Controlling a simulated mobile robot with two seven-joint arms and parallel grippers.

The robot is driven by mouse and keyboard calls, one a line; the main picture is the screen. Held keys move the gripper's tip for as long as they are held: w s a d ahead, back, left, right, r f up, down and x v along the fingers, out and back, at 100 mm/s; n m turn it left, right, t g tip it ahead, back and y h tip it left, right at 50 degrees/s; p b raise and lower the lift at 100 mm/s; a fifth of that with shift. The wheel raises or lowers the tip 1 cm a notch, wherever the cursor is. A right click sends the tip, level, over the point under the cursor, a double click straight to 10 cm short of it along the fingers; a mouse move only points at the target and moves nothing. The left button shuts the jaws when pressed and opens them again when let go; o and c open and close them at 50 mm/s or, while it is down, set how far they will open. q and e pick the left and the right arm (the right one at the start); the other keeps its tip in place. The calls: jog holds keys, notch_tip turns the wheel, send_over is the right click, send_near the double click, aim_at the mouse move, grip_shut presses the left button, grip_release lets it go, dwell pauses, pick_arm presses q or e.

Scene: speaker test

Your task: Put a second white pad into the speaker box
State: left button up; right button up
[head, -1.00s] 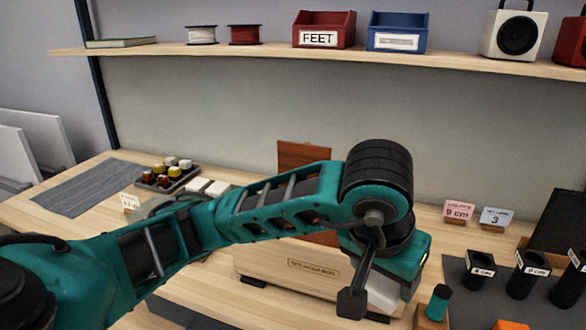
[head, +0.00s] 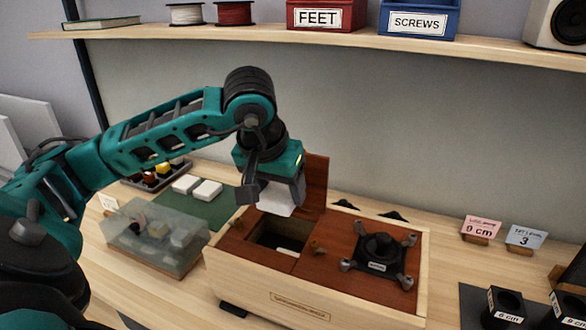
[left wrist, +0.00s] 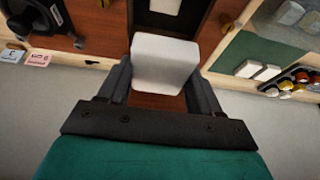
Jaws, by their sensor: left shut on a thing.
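My left gripper (head: 275,190) is shut on a white pad (head: 279,202) and holds it above the speaker box (head: 300,292), near its open compartment. The left wrist view shows the held pad (left wrist: 164,62) between the two fingers (left wrist: 160,85). The wooden box has a reddish-brown top with a rectangular opening (head: 268,235). One white pad (head: 287,251) shows inside the opening. A raised reddish-brown board (head: 316,185) stands behind the opening. Two more white pads (head: 207,190) lie on a green mat (head: 215,212). My right gripper is not in view.
A clear lidded container (head: 150,238) stands left of the box. A shelf (head: 300,32) runs above.

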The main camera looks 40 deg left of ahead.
pick_arm(q)
jog(key=shift+w+a, duration=0.15)
jog(key=shift+w, duration=0.15)
jog(key=shift+f, duration=0.1)
jog(key=shift+s+f+b, duration=0.1)
jog(key=shift+f+b, duration=0.45)
jog(key=shift+b, duration=0.1)
notch_tip(320, 180, down, 4)
jog(key=b, duration=0.3)
jog(key=shift+f, duration=0.2)
notch_tip(320, 180, down, 4)
jog(key=b, duration=0.4)
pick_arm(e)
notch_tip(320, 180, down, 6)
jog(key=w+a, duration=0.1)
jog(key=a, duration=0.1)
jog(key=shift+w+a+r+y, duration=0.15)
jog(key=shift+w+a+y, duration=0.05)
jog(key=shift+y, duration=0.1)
